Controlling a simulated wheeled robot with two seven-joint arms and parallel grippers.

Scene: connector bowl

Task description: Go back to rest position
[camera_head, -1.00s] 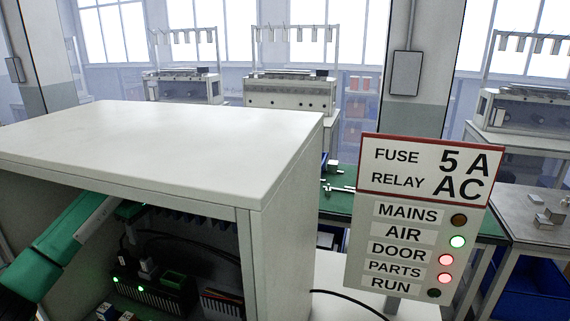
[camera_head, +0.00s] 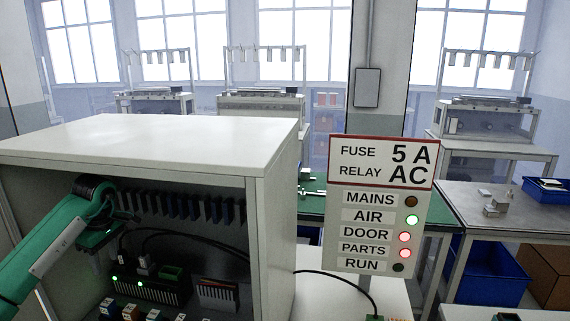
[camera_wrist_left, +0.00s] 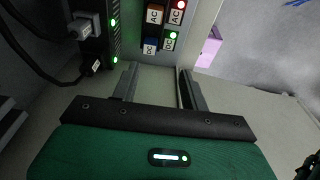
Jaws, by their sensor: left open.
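My left arm reaches into an open white cabinet (camera_head: 276,215) at the left of the head view. A black unit with green lights and a plugged-in cable (camera_wrist_left: 92,35) is at the upper left. My right gripper is not in view.
The cabinet's top (camera_head: 150,138) and side wall enclose the left arm. A sign (camera_head: 380,205) reads FUSE 5 A, RELAY AC; its AIR light is green, DOOR and PARTS are red. A black cable (camera_head: 345,282) runs below it. A grey table (camera_head: 500,200) stands at the right.

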